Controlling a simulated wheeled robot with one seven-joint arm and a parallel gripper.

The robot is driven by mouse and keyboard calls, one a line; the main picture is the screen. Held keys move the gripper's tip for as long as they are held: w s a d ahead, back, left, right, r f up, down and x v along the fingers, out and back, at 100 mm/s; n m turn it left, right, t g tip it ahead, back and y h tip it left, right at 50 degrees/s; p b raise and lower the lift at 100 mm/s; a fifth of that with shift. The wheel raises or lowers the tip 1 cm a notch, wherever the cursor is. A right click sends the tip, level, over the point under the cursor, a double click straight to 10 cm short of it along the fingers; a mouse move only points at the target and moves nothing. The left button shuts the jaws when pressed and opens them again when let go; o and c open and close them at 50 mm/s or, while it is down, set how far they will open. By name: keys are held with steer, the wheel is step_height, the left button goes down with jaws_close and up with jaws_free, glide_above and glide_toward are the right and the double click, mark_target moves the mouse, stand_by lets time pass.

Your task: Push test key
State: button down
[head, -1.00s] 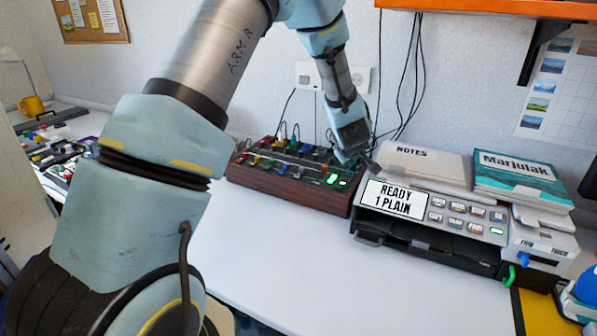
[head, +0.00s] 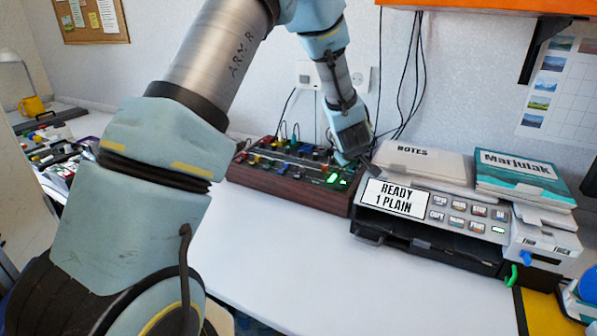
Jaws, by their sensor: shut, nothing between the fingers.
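A grey device with a front key panel (head: 466,217) stands on the white desk at the right. Its display (head: 394,198) reads "READY 1 PLAIN". Several small keys (head: 459,207) sit in two rows right of the display; their labels are small, and I cannot tell which one reads test. A green light (head: 498,230) glows at the panel's lower right.
A wood-sided box with coloured knobs (head: 290,188) stands left of the device, close to my gripper. A notes pad (head: 420,165) and a teal book (head: 522,177) lie on top of the device. The desk front (head: 290,255) is clear. Cables hang behind.

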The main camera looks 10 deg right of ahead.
steer(key=shift+f, duration=0.2)
steer(key=shift+r, duration=0.1)
steer(key=shift+r+p, duration=0.6)
steer(key=shift+r, duration=0.1)
step_height(320, 180, up, 6)
steer(key=p, duration=0.5)
steer(key=shift+a, duration=0.1)
